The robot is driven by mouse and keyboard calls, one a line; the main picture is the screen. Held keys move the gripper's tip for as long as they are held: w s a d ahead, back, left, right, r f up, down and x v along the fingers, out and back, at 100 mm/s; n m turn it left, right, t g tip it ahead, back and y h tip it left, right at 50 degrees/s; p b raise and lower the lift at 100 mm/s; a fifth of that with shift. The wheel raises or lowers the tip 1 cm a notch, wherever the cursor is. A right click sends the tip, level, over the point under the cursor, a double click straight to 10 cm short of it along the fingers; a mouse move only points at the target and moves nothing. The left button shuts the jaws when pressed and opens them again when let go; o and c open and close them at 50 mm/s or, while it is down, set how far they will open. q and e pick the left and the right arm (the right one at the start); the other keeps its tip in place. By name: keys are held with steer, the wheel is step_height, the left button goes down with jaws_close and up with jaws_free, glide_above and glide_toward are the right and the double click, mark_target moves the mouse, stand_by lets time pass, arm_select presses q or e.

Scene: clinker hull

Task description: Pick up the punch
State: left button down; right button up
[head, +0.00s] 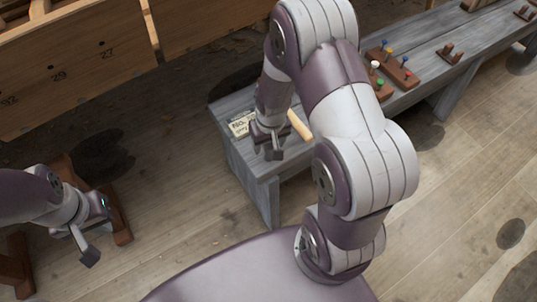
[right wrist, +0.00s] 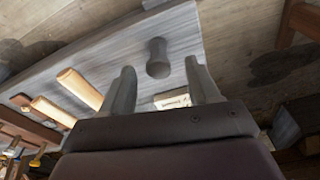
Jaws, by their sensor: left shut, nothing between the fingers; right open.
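A dark grey tool with a rounded end (right wrist: 158,57), which looks like the punch, is on the grey bench (right wrist: 185,25) in the right wrist view. It appears ahead of the gap between the fingers of my right gripper (right wrist: 162,88), with no visible contact. My right gripper also shows in the head view (head: 268,149), open and low over the near end of the bench. I cannot pick out the punch in the head view; the gripper and arm cover part of that area. My left gripper (head: 88,256) is shut and empty, off the bench at the lower left.
A lettered card (head: 240,124) and a pale wooden handle (head: 299,125) lie on the bench near my right gripper. Wooden racks with coloured pegs (head: 386,65) stand farther along. The plank hull (head: 75,70) is at upper left. Floor between left gripper and bench is clear.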

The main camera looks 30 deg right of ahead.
mark_target(269, 146)
steer(key=f+b, duration=0.1)
steer(key=f, duration=0.1)
steer(key=f+b, duration=0.1)
steer(key=f, duration=0.1)
steer(key=shift+w+d+f+b, duration=0.15)
steer(key=shift+w+f+b, duration=0.05)
steer(key=shift+f+b, duration=0.1)
steer(key=shift+w+f, duration=0.1)
steer(key=shift+f, duration=0.2)
steer(key=shift+r, duration=0.1)
jaws_close()
steer(key=shift+r, duration=0.1)
